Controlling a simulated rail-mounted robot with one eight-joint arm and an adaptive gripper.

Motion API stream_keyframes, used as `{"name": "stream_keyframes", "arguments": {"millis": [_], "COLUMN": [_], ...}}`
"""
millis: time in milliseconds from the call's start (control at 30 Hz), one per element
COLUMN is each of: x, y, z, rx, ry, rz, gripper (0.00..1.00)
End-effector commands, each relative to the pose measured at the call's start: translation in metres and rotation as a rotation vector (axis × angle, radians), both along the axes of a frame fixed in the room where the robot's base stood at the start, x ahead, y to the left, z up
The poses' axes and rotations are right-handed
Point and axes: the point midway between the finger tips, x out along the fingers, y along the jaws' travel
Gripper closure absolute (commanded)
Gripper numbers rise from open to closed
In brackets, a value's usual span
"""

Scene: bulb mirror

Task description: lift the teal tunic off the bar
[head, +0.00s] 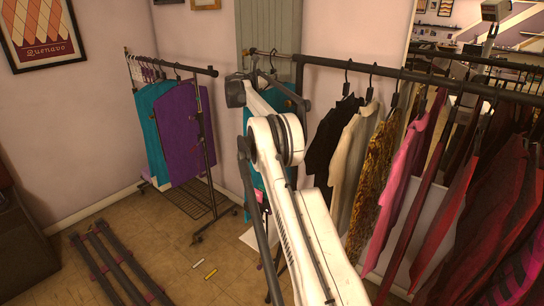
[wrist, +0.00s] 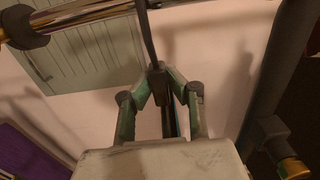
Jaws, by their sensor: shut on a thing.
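The teal tunic (head: 282,104) hangs near the left end of the long bar (head: 440,80) in the head view, mostly hidden behind my white arm. In the wrist view, my gripper (wrist: 160,82) is shut on the dark neck of a hanger (wrist: 149,40), whose stem runs up toward the metal bar (wrist: 90,14). Only a narrow dark and teal strip shows below the fingers. The fingertips are hidden from the head view. I cannot tell whether the hook still rests on the bar.
Black, cream, leopard (head: 371,185), pink and red garments hang to the right on the long bar. A smaller rack (head: 208,150) at the left holds a purple garment (head: 185,135) and another teal one (head: 150,125). Dark rails (head: 110,262) lie on the floor.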

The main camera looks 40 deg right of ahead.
Motion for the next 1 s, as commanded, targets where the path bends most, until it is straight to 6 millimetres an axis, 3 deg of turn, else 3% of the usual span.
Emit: {"name": "stream_keyframes", "arguments": {"millis": [500, 1000], "x": [0.0, -0.001], "y": [0.0, 0.007], "z": [0.014, 0.013], "rx": [0.0, 0.0], "ry": [0.0, 0.0], "rz": [0.0, 0.001], "gripper": [1.0, 1.0]}}
